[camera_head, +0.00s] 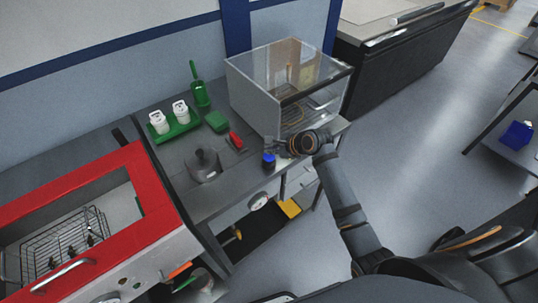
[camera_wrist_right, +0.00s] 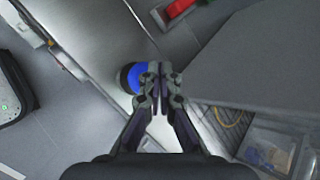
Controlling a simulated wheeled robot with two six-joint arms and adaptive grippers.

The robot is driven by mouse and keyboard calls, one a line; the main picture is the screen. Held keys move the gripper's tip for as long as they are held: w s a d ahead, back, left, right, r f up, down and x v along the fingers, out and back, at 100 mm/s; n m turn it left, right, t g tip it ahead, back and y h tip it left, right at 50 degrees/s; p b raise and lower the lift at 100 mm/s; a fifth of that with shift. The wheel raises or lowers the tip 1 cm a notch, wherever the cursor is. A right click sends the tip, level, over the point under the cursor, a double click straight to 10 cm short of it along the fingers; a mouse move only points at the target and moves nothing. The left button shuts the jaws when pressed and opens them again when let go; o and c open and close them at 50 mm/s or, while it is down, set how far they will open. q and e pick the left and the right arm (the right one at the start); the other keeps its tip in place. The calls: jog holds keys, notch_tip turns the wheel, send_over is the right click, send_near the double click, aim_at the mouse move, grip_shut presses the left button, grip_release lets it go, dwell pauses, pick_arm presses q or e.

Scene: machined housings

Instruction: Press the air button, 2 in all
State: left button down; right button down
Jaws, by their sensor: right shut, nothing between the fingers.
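The air button appears to be the blue-topped round piece (camera_head: 269,156) with a dark base, near the front edge of the grey bench. It also shows in the right wrist view as a blue disc (camera_wrist_right: 133,78), its right part hidden by my fingers. My right gripper (camera_head: 270,145) is shut and empty, with its fingertips right by the blue top. In the right wrist view, the closed fingertips (camera_wrist_right: 153,72) overlap the disc's right edge. I cannot tell whether they touch it. My left gripper is not in view.
A clear-topped enclosure (camera_head: 255,100) stands just behind my right gripper. A dark round device (camera_head: 203,165), a red item (camera_head: 236,141) and a green rack with white containers (camera_head: 172,128) stand on the bench. A red-framed machine (camera_head: 158,210) is at left.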

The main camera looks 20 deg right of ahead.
aim_at(271, 156)
jog(key=shift+f, duration=0.1)
dwell(0.5)
jog(key=shift+f+p, duration=0.3)
jog(key=shift+p, duration=0.1)
jog(key=shift+f, duration=0.85)
dwell(0.7)
jog(key=shift+r+p, duration=1.25)
jog(key=shift+p, duration=0.15)
notch_tip(271, 156, up, 5)
jog(key=p, duration=0.6)
